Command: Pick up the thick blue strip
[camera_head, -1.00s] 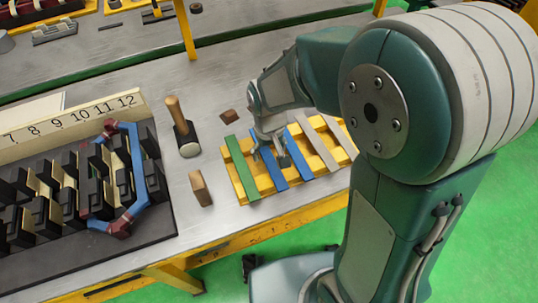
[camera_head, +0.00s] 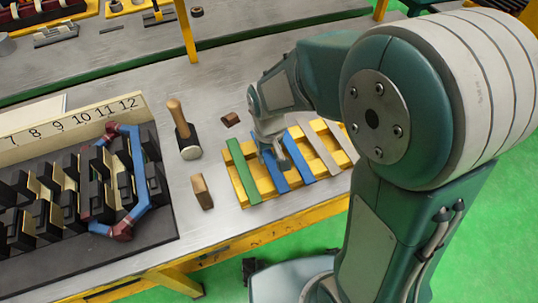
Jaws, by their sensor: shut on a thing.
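Two blue strips lie on a yellow slotted rack (camera_head: 258,194) on the bench. The left blue strip (camera_head: 281,182) runs under my gripper, and its upper part is hidden by the fingers. The right blue strip (camera_head: 303,163) lies just right of the gripper and is clear of it. The left one looks a little wider, but the difference is hard to judge. My gripper (camera_head: 275,166) points down over the rack and is shut on the left blue strip. The strip still appears to lie on the rack.
A green strip (camera_head: 242,172) lies left of the gripper, and pale strips (camera_head: 320,147) lie to the right. A mallet (camera_head: 186,137), a wooden block (camera_head: 202,191) and a small brown piece (camera_head: 230,119) stand nearby. The black stator block (camera_head: 150,235) with a blue-and-red coil is at left.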

